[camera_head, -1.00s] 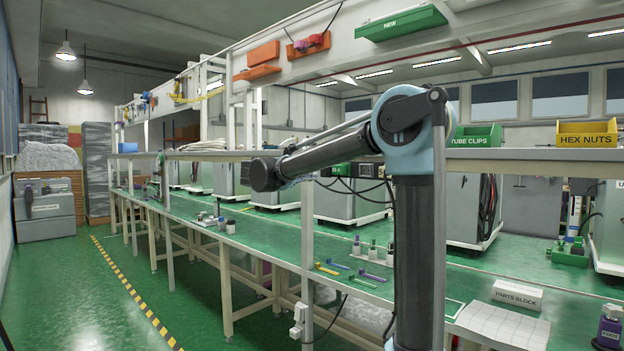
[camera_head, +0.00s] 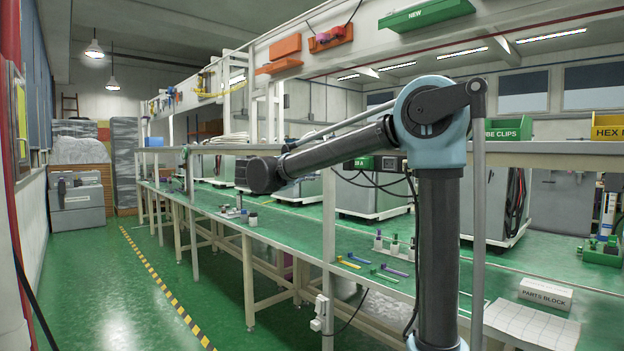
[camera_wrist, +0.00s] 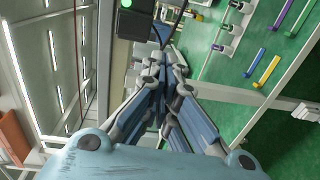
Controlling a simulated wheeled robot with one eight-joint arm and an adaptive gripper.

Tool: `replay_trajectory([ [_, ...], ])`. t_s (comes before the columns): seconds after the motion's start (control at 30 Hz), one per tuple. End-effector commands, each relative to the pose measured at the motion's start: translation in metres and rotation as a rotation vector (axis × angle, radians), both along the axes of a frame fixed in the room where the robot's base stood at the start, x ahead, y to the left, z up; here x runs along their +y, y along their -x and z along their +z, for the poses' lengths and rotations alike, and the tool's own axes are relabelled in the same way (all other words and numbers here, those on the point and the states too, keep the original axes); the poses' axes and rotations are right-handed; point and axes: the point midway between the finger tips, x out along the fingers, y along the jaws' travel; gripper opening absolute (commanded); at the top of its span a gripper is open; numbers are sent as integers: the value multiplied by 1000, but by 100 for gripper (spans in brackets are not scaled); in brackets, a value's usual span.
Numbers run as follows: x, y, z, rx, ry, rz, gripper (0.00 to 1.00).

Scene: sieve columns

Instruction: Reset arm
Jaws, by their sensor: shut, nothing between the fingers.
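My gripper (camera_wrist: 160,95) shows in the wrist view with its blue-grey fingers drawn together, shut and empty. It points toward the bench with its green top, apart from everything on it. In the head view my arm stands at the right of centre, bent at the elbow, with its forearm reaching left above the bench (camera_head: 290,226). The gripper itself cannot be made out in the head view.
A white parts block (camera_head: 545,293) is at the right. A shelf with green bins (camera_head: 500,130) runs above. The floor aisle (camera_head: 120,290) at the left is clear.

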Motion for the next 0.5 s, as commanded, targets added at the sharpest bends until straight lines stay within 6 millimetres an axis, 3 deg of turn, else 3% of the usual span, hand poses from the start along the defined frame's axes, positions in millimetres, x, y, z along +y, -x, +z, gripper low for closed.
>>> replay_trajectory([
  [0.13, -7, 0, -2, 8, -7, -6, 0],
  [0.23, -32, 3, -12, 42, -36, -26, 0],
  [0.37, -87, 14, -39, 120, -112, -74, 0],
  [0.5, -148, 38, -76, 212, -221, -131, 0],
])
